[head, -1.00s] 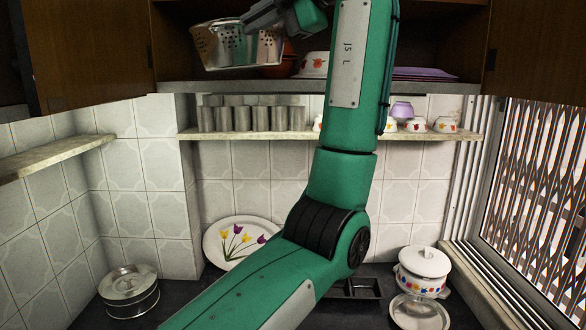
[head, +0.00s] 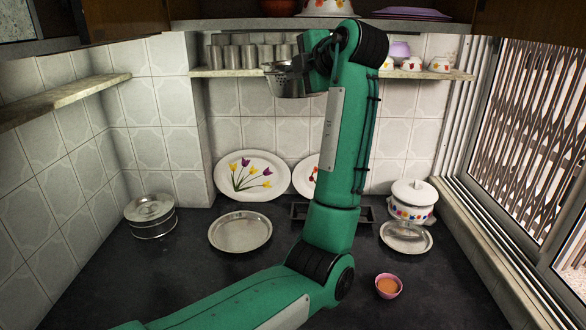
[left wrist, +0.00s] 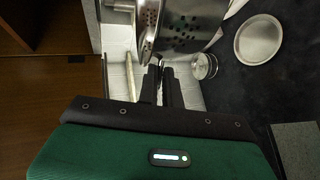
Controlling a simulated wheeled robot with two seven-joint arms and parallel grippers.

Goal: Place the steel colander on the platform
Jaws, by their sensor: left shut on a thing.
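The steel colander (head: 286,86), a perforated metal bowl, hangs in the air in front of the tumbler shelf, partly hidden by my left arm in the head view. My left gripper (head: 304,66) is shut on it. In the left wrist view the colander (left wrist: 190,22) fills the top middle, and the gripper fingers (left wrist: 158,74) meet at its edge. The dark countertop (head: 130,270) lies below and has wide bare areas. Nothing in view is clearly marked as the platform. My right gripper is not in view.
Several steel tumblers (head: 232,57) stand on the narrow shelf (head: 222,73). On the counter are a round steel tin (head: 150,214), a steel plate (head: 240,232), a lidded pot (head: 412,200) and a small pink bowl (head: 388,286). A tulip platter (head: 270,165) leans on the wall.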

